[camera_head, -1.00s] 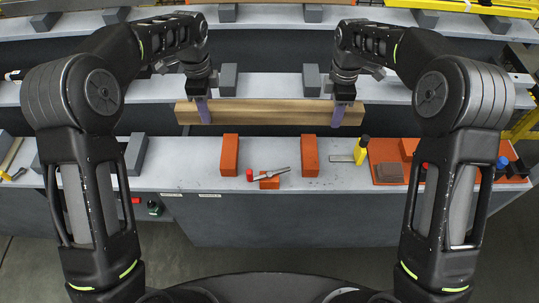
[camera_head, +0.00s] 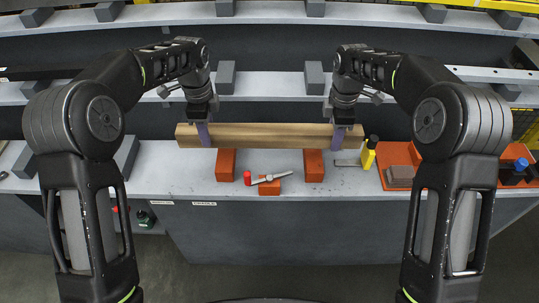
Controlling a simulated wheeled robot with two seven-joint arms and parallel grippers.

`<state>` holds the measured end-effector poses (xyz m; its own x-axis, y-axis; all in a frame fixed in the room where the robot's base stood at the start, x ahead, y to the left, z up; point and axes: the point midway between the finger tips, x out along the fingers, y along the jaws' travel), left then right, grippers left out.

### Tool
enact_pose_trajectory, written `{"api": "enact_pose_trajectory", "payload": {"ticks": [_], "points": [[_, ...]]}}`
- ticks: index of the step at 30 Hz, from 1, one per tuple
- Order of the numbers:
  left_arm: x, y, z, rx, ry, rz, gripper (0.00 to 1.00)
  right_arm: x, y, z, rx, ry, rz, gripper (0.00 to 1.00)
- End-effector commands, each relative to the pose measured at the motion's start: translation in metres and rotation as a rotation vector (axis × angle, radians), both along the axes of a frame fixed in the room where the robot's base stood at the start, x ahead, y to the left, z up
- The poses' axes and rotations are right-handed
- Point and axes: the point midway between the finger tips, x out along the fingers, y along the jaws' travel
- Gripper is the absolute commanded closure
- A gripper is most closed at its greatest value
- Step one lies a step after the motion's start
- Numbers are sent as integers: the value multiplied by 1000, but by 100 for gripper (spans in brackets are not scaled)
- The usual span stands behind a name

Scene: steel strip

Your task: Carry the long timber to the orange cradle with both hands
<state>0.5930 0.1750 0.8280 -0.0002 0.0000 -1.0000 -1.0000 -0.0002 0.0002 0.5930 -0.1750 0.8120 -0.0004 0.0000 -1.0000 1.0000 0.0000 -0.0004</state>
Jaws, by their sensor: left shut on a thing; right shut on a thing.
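The long timber (camera_head: 270,136) is held level across the picture. My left gripper (camera_head: 204,134) is shut on it near its left end, and my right gripper (camera_head: 338,135) is shut on it near its right end. The orange cradle is a pair of upright orange blocks on the front shelf, a left block (camera_head: 225,165) and a right block (camera_head: 314,166). The timber hides the tops of both blocks in this view. I cannot tell whether it touches them.
Between the blocks lie a small orange block (camera_head: 269,188), a grey metal tool (camera_head: 272,178) and a red cylinder (camera_head: 247,178). A yellow bottle (camera_head: 369,153) stands right of the cradle, beside an orange mat (camera_head: 388,151). Grey blocks (camera_head: 226,77) stand on the shelf behind.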

Motion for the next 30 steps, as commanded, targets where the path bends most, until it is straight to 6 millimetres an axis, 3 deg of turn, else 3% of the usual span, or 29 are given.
{"api": "enact_pose_trajectory", "payload": {"ticks": [14, 30], "points": [[0, 0, -8, -1, -1, 0, 100, 0, 0, -8, 1, -1, 0, 100], [0, 0, -47, -1, -2, 0, 100, 0, 0, -47, 1, -1, 0, 100]]}}
